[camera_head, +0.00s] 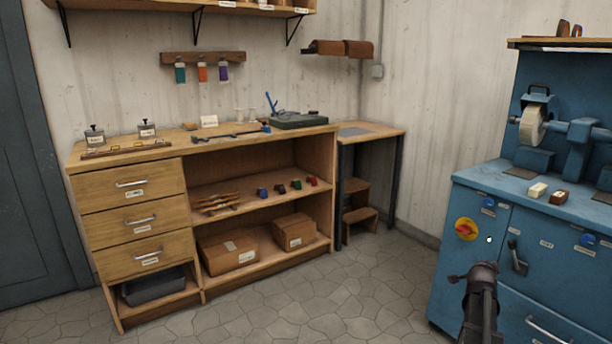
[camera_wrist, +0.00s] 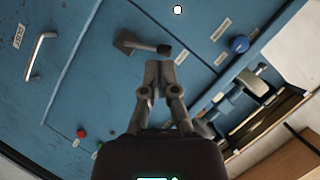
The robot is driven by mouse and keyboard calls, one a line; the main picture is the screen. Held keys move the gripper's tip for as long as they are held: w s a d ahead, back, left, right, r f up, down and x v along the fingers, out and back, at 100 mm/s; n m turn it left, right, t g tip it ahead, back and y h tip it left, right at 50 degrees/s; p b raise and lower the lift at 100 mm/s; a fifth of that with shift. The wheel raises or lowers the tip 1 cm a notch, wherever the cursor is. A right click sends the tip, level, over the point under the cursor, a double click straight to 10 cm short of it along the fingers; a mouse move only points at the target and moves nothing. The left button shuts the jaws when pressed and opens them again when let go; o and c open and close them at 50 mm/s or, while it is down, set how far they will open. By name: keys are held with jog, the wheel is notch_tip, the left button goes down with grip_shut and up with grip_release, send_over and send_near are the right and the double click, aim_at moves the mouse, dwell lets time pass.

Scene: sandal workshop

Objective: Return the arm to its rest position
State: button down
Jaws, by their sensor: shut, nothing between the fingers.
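My gripper (camera_wrist: 158,68) shows in the wrist view with its two fingers together and nothing between them. It points at the blue front of the grinder cabinet (camera_wrist: 85,75), near a dark lever latch (camera_wrist: 142,46). I cannot tell the gap between the fingertips and the cabinet, but no touch is visible. In the head view, my dark arm rises from the bottom edge at the lower right, in front of the blue cabinet (camera_head: 450,290). The fingers cannot be made out clearly there.
The blue cabinet carries a grinding wheel (camera_head: 532,124), two small blocks and protruding handles. A wooden workbench (camera_head: 145,240) with drawers and shelves stands at the left. A small side table (camera_head: 385,133) stands in the corner. The stone floor (camera_head: 330,305) between is clear.

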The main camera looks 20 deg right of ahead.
jog(key=w+a+f+n+g+y, duration=0.1)
jog(key=w+a+f+n+y, duration=0.15)
jog(key=a, duration=0.75)
jog(key=w+a+f+n+g+y, duration=0.1)
jog(key=a+f+n+y, duration=0.2)
jog(key=a, duration=0.7)
jog(key=w+a+f+n+g+y, duration=0.1)
jog(key=a+f+n, duration=0.25)
jog(key=a, duration=0.65)
jog(key=s+a+f+n+g+y, duration=0.15)
jog(key=s+a+n, duration=0.25)
jog(key=a, duration=0.6)
jog(key=s+a+f+n+g+y, duration=0.1)
jog(key=s+a+n+g+y, duration=0.2)
jog(key=a, duration=0.6)
jog(key=s+a+f+n+g, duration=0.15)
jog(key=s+a+n, duration=0.35)
jog(key=a, duration=0.5)
notch_tip(320, 180, up, 37)
jog(key=p, duration=3.7)
jog(key=shift+d+r, duration=0.15)
jog(key=shift+r, duration=0.05)
jog(key=shift+d, duration=0.1)
